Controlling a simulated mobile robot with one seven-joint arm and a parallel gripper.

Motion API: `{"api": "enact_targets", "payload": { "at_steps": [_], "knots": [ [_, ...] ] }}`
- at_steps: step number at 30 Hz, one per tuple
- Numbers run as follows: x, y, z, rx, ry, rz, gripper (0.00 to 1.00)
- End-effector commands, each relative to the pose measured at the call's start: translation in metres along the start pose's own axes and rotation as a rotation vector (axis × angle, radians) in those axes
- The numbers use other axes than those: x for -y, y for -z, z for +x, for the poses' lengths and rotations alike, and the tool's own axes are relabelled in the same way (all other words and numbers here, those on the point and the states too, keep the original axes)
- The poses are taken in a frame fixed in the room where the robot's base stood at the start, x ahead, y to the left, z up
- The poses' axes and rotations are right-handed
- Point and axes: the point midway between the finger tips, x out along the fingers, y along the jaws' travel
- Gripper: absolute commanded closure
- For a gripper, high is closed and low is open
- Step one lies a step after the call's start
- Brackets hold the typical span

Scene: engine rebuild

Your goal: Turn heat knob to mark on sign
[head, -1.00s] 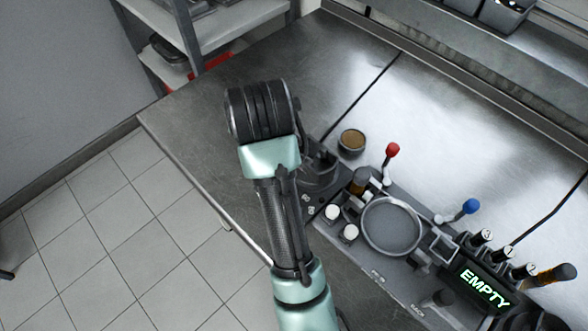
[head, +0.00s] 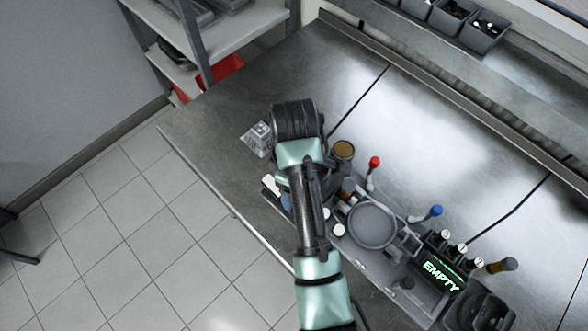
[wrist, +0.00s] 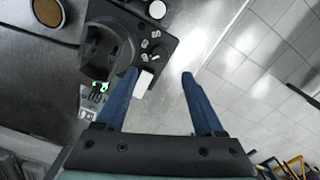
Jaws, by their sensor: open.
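My gripper (wrist: 158,74) is open, with its two blue fingers apart and nothing visible between their tips. In the wrist view a small white block (wrist: 143,84), perhaps the heat knob, sits at the console's edge, close to the left fingertip; I cannot tell if they touch. Small pale symbols (wrist: 151,45) are printed on the dark panel beside it. A grey sign with markings (wrist: 92,98) stands left of the fingers; its mark is too small to read. The sign also shows in the head view (head: 257,139), left of my wrist. There my arm hides part of the console.
The dark console carries a round pan (head: 372,225), a red-topped lever (head: 374,162), a blue-topped lever (head: 436,210) and a display reading EMPTY (head: 442,274). A brown-topped round container (head: 344,149) stands behind it. The bench behind is mostly clear; tiled floor lies beyond its front edge.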

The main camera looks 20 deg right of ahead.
Motion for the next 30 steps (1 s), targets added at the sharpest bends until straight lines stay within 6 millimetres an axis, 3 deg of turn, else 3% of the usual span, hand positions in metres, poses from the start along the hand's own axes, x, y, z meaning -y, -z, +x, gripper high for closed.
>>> {"api": "enact_targets", "payload": {
  "at_steps": [6,12,18,27,30],
  "knots": [
    [0.002,-0.001,0.046,0.004,0.007,0.0,0.3],
    [0.001,-0.001,0.078,0.002,0.004,0.001,0.3],
    [0.001,-0.001,0.092,0.001,0.001,0.001,0.3],
    [0.001,0.0,0.094,0.0,0.0,0.001,0.3],
    [0.001,0.0,0.093,0.0,0.0,0.001,0.48]
  ]
}}
